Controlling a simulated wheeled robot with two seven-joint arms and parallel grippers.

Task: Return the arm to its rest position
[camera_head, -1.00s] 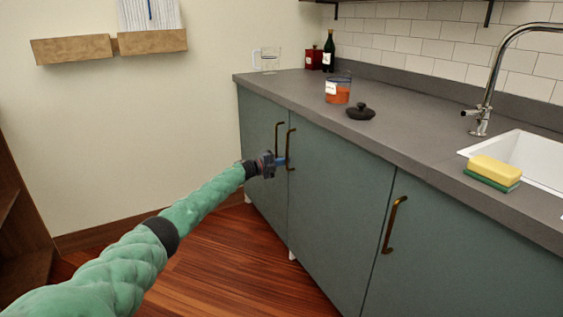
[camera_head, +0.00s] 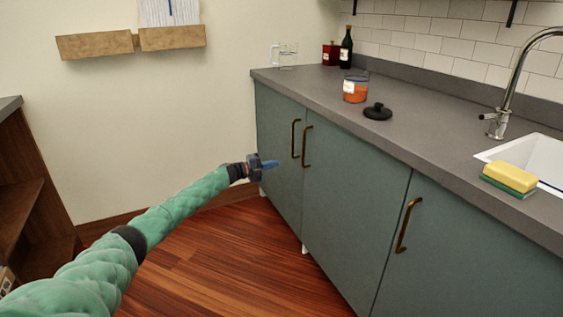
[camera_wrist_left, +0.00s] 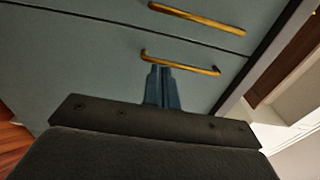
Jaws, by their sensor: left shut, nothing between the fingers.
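My left arm (camera_head: 180,208) reaches in from the lower left in the head view, covered in a green sleeve. My left gripper (camera_head: 270,164) is shut and empty, in front of the leftmost blue-grey cabinet door and left of its brass handle (camera_head: 296,139). In the left wrist view, the blue fingers (camera_wrist_left: 162,85) are together, with a brass handle (camera_wrist_left: 180,64) just past the tips. The gripper does not hold the handle; whether the tips touch the door, I cannot tell. My right gripper is not in view.
A brown shelf unit (camera_head: 35,190) stands at left. The wood floor (camera_head: 225,250) between is clear.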

